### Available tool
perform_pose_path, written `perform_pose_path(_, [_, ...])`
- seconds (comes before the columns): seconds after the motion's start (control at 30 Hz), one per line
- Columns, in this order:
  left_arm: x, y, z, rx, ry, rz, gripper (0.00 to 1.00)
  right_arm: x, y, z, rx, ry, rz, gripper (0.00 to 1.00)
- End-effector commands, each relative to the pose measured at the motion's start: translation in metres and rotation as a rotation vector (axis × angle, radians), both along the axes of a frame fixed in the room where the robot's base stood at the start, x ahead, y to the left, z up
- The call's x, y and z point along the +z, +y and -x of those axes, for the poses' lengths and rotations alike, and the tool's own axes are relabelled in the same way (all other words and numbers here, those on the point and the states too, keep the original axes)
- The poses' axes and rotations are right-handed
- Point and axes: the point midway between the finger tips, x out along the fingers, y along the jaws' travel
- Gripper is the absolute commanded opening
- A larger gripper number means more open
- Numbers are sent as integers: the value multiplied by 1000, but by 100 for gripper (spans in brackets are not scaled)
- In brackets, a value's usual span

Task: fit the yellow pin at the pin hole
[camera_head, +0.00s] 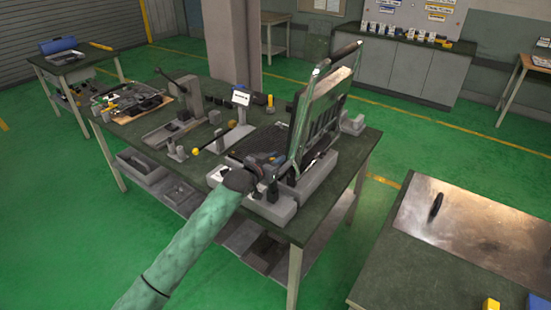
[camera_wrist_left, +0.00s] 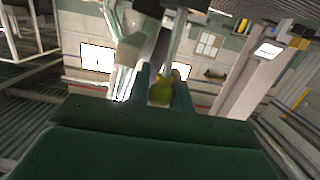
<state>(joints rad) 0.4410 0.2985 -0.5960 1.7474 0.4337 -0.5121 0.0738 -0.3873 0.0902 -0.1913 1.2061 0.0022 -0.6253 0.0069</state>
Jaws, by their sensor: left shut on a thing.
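My left gripper (camera_head: 272,167) reaches in from the left, at the base of the fixture with the raised frame (camera_head: 322,105). In the left wrist view its two dark fingers (camera_wrist_left: 162,90) are shut on a small yellow-green piece, which looks like the yellow pin (camera_wrist_left: 160,92). Only its rounded end shows between the fingers. In the head view the pin is too small and too covered by the gripper to make out. I cannot pick out the pin hole in either view, nor tell whether the pin touches the fixture. My right gripper is not in view.
The fixture stands on a dark green workbench (camera_head: 365,147). The raised frame stands close beside my gripper. Another bench (camera_head: 415,275) with a metal plate is at the right.

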Motion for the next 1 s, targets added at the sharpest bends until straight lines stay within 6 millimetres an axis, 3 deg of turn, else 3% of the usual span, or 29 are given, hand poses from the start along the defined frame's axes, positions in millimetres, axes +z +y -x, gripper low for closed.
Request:
perform_pose_path(0.73, [-16,0,0,0,0,0,0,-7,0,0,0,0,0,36])
perform_pose_path(0.77, [-15,0,0,0,0,0,27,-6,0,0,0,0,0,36])
perform_pose_path(0.83, [-15,0,0,0,1,-1,41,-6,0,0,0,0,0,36])
perform_pose_path(0.87, [-15,0,0,-1,1,0,47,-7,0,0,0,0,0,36])
perform_pose_path(1.0, [-16,-2,1,-2,2,0,47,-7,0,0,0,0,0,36])
